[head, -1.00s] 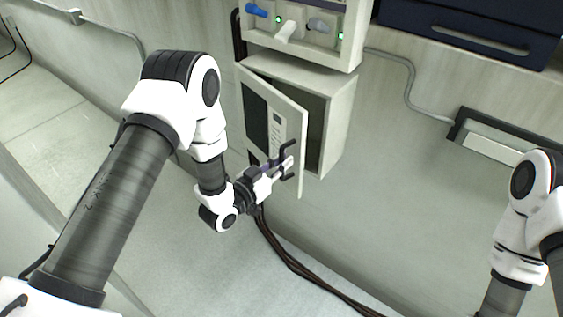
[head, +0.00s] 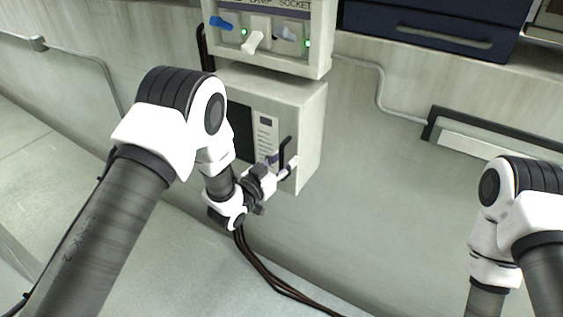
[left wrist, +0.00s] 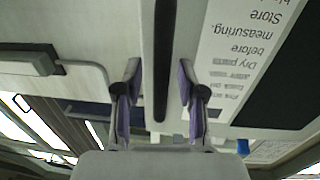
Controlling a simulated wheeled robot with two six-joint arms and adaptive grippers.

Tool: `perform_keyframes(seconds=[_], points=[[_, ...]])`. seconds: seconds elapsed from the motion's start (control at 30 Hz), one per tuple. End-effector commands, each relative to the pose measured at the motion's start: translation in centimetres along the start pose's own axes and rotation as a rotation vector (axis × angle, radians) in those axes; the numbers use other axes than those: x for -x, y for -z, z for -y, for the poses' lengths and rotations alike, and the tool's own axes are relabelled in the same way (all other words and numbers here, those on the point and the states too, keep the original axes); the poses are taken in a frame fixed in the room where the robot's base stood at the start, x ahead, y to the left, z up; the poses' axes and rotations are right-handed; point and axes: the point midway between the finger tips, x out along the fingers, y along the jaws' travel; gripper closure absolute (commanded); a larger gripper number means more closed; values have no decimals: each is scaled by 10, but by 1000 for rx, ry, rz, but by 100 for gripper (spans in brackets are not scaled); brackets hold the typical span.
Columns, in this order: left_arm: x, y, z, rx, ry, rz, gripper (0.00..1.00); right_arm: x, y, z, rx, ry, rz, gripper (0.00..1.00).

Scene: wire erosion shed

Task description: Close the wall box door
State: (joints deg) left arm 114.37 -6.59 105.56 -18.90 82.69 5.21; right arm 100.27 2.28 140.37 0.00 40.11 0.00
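The wall box (head: 311,130) is a pale cabinet on the wall below a switch panel. Its door (head: 262,104), with a dark window and a printed label, now lies flush or nearly flush with the box front in the head view. My left gripper (head: 287,160) is at the door's lower right, its fingers apart and empty. In the left wrist view the left gripper (left wrist: 158,85) straddles a dark vertical strip beside the door (left wrist: 205,15); I cannot tell whether this is a gap or a handle. Contact is unclear. My right gripper is outside the frame.
The switch panel (head: 268,35) with blue, white and grey switches sits directly above the box. A dark blue drawer unit (head: 440,27) is at the upper right. Dark cables (head: 262,272) run below the box. The wall right of the box is mostly clear.

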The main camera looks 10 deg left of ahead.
Motion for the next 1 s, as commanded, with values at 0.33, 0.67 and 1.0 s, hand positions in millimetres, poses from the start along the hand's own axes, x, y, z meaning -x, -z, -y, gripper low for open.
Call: perform_keyframes(seconds=[0.33, 0.67, 1.0], points=[[14, -1, 0, 2, 0, 3, 61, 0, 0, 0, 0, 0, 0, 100], [93, -1, 0, 5, 2, 4, 61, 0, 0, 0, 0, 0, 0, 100], [118, -1, 0, 0, -1, 2, 61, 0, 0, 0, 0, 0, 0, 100]])
